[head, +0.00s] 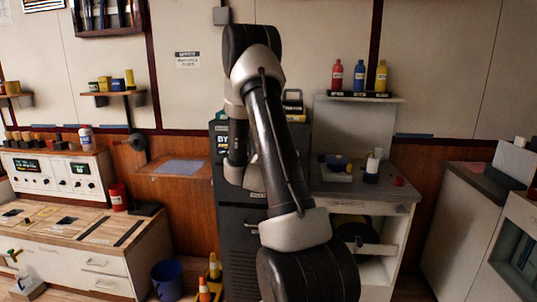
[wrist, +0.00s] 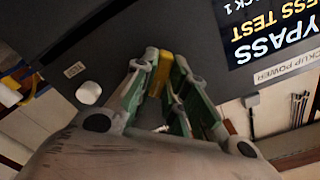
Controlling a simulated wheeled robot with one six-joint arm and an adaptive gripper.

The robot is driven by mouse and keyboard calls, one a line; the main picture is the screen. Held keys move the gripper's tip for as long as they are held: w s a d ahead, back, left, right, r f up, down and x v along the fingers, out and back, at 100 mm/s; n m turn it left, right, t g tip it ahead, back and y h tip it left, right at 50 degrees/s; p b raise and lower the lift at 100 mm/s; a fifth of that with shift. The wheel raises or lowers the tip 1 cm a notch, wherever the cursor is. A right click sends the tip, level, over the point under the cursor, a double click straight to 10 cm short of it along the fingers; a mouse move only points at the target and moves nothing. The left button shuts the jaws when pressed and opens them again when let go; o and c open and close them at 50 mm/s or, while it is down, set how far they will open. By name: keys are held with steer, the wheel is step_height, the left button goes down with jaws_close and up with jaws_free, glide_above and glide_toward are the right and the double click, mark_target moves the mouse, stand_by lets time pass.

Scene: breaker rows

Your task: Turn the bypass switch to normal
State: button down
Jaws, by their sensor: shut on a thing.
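In the wrist view, my gripper (wrist: 163,70) has its green-padded fingers closed around a yellow handle (wrist: 159,78) on the dark cabinet panel. It looks like the bypass switch; its base and exact setting are hidden by the fingers. A sign reading "BYPASS" (wrist: 272,42), upside down in this view, is on the panel beside it. In the head view the dark cabinet (head: 238,235) stands at the centre, with part of the sign (head: 226,145) showing. My arm covers the gripper and the switch there.
A white round knob (wrist: 88,92) sits on the panel near my fingers. A counter with bottles (head: 375,165) stands right of the cabinet. A white control console (head: 60,180) is on the left. A blue bucket (head: 167,278) and orange cones (head: 205,290) stand on the floor.

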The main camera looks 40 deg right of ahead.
steer(key=n, duration=0.8)
steer(key=shift+f+n, duration=0.1)
steer(key=shift+n, duration=0.2)
stand_by(0.4)
steer(key=c, duration=1.4)
jaws_free()
steer(key=shift+c, duration=0.2)
steer(key=v, duration=1.2)
